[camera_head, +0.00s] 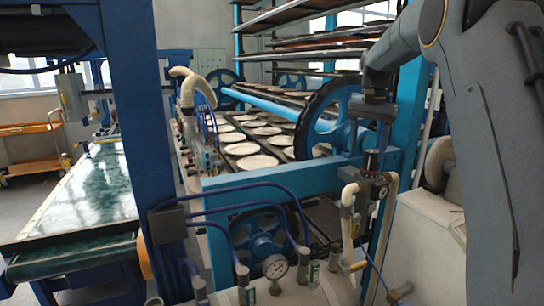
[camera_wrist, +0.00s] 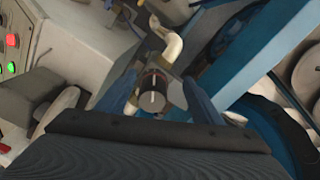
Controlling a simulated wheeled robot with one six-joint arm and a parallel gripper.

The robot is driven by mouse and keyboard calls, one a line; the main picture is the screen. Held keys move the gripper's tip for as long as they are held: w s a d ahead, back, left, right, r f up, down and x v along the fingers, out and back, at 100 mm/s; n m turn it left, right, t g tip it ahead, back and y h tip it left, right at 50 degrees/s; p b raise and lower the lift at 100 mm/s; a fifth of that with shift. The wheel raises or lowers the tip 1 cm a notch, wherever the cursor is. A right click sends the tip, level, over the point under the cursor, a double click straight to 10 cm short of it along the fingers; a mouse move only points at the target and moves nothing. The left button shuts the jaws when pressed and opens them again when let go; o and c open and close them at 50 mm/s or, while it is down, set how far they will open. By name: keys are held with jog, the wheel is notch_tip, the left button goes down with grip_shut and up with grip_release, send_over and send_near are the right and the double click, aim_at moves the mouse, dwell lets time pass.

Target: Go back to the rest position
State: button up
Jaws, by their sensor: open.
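My arm comes in from the upper right in the head view and bends down toward the front corner of the blue plate dryer frame (camera_head: 290,176). In the wrist view my gripper (camera_wrist: 160,98) is open, its two bluish fingers apart on either side of the view of a valve fitting (camera_wrist: 153,88). Nothing is visibly held between them. I cannot tell how far the fitting is from the fingers.
White plates (camera_head: 258,162) lie in rows on the dryer's racks. Pipes and a pressure gauge (camera_head: 275,266) crowd the front. A blue post (camera_head: 135,110) and a green-topped conveyor (camera_head: 90,195) stand left. A control box with lit buttons (camera_wrist: 12,40) shows in the wrist view.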

jog(key=s+a+f+n, duration=0.2)
jog(key=s+a+f, duration=0.2)
jog(key=s+f, duration=0.3)
jog(key=s+a+f+n+b, duration=0.1)
jog(key=s+a+f+n, duration=0.2)
jog(key=s+f, duration=0.4)
jog(key=s+a+f+n+t+b, duration=0.1)
jog(key=s+a+f+n, duration=0.2)
jog(key=s+f, duration=0.5)
jog(key=s+a, duration=0.1)
jog(key=s, duration=1)
jog(key=shift+a, duration=0.4)
jog(key=shift+s+f, duration=0.1)
